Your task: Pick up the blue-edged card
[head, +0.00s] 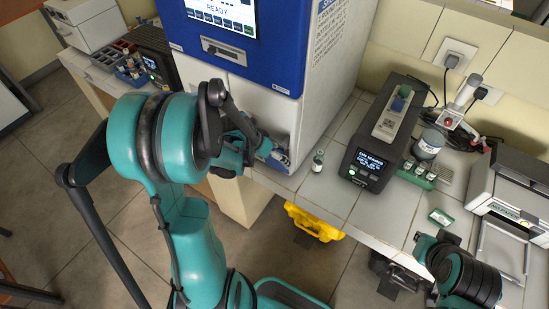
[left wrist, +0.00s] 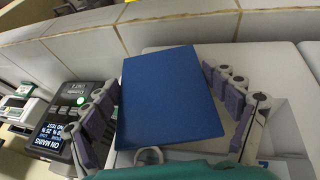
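My left gripper (head: 268,150) is at the lower front of the blue-and-white machine (head: 228,85). In the left wrist view its fingers (left wrist: 165,110) are spread wide, with a flat blue rectangle (left wrist: 172,92) showing between them. No blue-edged card stands out clearly in the head view.
A dark device reading ON MAINS (head: 371,163) stands right of the machine, also in the left wrist view (left wrist: 65,125). A small vial (head: 318,161) stands between them. A yellow bin (head: 313,222) is below the counter.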

